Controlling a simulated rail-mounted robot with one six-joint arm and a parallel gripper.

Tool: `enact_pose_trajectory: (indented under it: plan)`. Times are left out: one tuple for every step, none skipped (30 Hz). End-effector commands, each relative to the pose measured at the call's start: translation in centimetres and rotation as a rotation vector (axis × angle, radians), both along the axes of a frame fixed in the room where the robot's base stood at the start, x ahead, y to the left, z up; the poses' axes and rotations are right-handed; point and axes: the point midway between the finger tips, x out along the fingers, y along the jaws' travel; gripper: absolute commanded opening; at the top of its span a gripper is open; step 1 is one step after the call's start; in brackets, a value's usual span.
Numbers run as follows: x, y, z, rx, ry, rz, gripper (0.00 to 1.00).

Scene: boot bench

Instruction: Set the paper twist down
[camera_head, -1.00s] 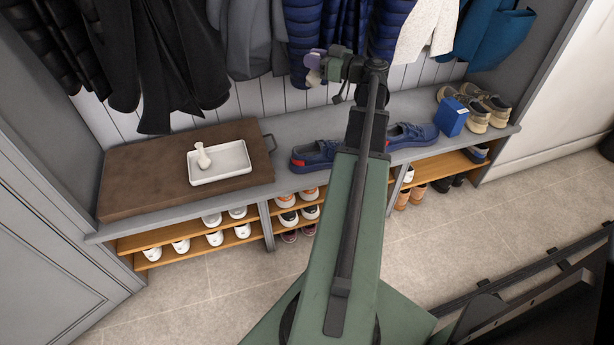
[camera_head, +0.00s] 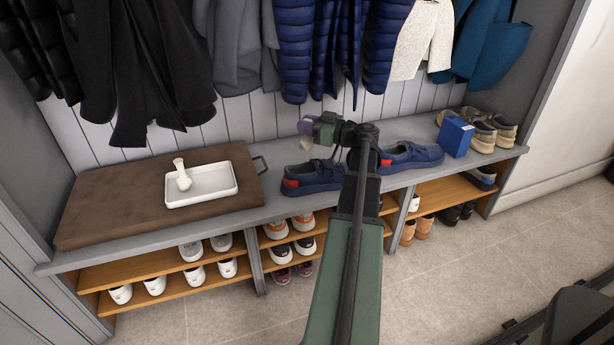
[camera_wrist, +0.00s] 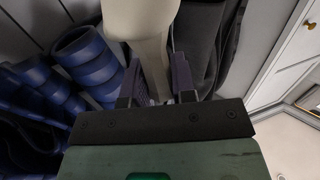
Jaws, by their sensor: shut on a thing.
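My gripper (camera_head: 306,126) has purple fingers and is shut on a pale cream thing, which I take to be the paper twist (camera_wrist: 142,22). In the wrist view its wide end fills the top middle and its narrower part runs down between the fingers (camera_wrist: 165,78). In the head view only a small pale bit of it (camera_head: 307,142) shows by the fingers. The gripper is in the air in front of the slatted back wall, above the bench and near the blue shoe with a red heel patch.
A grey bench (camera_head: 285,212) carries a brown board (camera_head: 110,205) with a white tray (camera_head: 226,188); a white flared piece (camera_head: 182,176) stands in the tray. Blue shoes (camera_head: 312,178), a blue box (camera_head: 456,137) and beige shoes (camera_head: 492,130) stand right of it. Coats (camera_head: 300,50) hang above.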

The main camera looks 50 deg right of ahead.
Motion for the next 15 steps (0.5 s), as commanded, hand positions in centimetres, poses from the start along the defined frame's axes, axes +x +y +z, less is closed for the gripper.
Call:
enact_pose_trajectory:
  plan:
    - [0.0,0.0,-3.7,0.000,0.000,0.000,0.00]
    - [0.0,0.0,-4.7,0.000,0.000,0.000,0.00]
    - [0.0,0.0,-5.7,0.000,0.000,0.000,0.00]
    - [0.0,0.0,-6.3,0.000,0.000,0.000,0.00]
    - [0.0,0.0,-6.8,0.000,0.000,0.000,0.00]
    - [0.0,0.0,-7.1,0.000,0.000,0.000,0.00]
    - [0.0,0.0,-7.1,0.000,0.000,0.000,0.00]
    - [0.0,0.0,-7.1,0.000,0.000,0.000,0.00]
    - [0.0,0.0,-6.9,0.000,0.000,0.000,0.00]
    - [0.0,0.0,-6.8,0.000,0.000,0.000,0.00]
    - [0.0,0.0,-6.9,0.000,0.000,0.000,0.00]
    - [0.0,0.0,-7.4,0.000,0.000,0.000,0.00]
    - [0.0,0.0,-8.0,0.000,0.000,0.000,0.00]
    - [0.0,0.0,-8.7,0.000,0.000,0.000,0.00]
    - [0.0,0.0,-9.7,0.000,0.000,0.000,0.00]
